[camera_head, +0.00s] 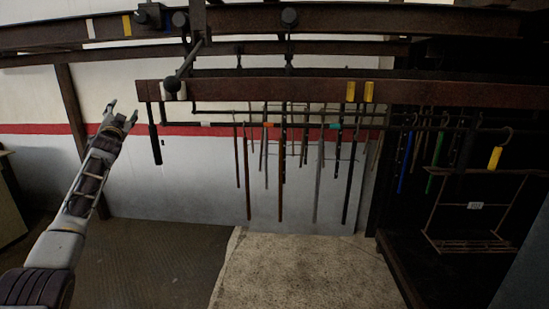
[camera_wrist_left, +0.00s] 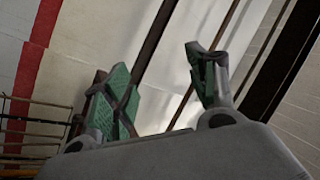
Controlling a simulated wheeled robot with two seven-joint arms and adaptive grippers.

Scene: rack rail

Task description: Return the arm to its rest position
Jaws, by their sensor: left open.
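My left gripper (camera_head: 122,114) is raised at the left in the head view, in front of the white wall with the red stripe. Its two fingers are apart and nothing is between them. In the left wrist view, the open fingers (camera_wrist_left: 160,88) show green pads with the wall and dark beams behind them. My left arm (camera_head: 75,215) reaches up from the lower left corner. The gripper is left of the end of the rusty rail (camera_head: 230,89) and apart from it. My right gripper is in neither view.
Several dark rods (camera_head: 283,150) hang from the rack below the rail. A black-handled tool (camera_head: 154,140) hangs at the rail's left end, close to my gripper. A wire rack (camera_head: 470,205) hangs at the right. A pale mat (camera_head: 300,270) lies on the floor; the floor left of it is clear.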

